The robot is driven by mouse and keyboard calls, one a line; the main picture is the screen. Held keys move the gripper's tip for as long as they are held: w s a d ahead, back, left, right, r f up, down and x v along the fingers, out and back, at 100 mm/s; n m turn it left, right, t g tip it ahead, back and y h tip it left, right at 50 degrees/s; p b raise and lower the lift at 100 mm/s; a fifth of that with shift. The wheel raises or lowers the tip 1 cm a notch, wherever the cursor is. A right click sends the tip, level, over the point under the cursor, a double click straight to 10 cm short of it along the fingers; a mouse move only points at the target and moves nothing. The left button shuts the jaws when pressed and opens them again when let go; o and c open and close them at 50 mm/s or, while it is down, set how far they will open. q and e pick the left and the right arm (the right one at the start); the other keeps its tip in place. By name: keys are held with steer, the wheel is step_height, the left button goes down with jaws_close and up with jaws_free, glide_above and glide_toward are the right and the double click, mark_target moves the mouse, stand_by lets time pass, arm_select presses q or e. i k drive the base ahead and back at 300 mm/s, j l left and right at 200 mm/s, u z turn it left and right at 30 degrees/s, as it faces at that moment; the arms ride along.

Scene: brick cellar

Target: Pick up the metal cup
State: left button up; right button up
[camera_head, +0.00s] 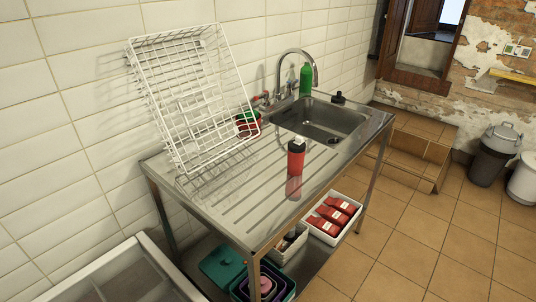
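No plain bare-metal cup can be made out. A red cylinder with a white band and a dark top (296,158) stands upright on the ribbed drainboard of the steel sink table (222,211), near its front edge. It may be a metal drinking cup or a bottle; I cannot tell which. Its reflection shows in the steel below it. Neither of my grippers is in view.
A white wire rack (190,95) stands tilted at the drainboard's left. Small red and green items (247,123) sit partly behind it. A green bottle (305,78) stands by the faucet (283,67), behind the basin (322,120). A white tray of red packs (319,232) sits below.

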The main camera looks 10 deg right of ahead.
mark_target(296, 152)
steer(key=i+l+u, duration=0.15)
steer(key=l+u, duration=0.25)
steer(key=l, duration=0.55)
steer(key=l+u, duration=0.35)
steer(key=l, duration=0.65)
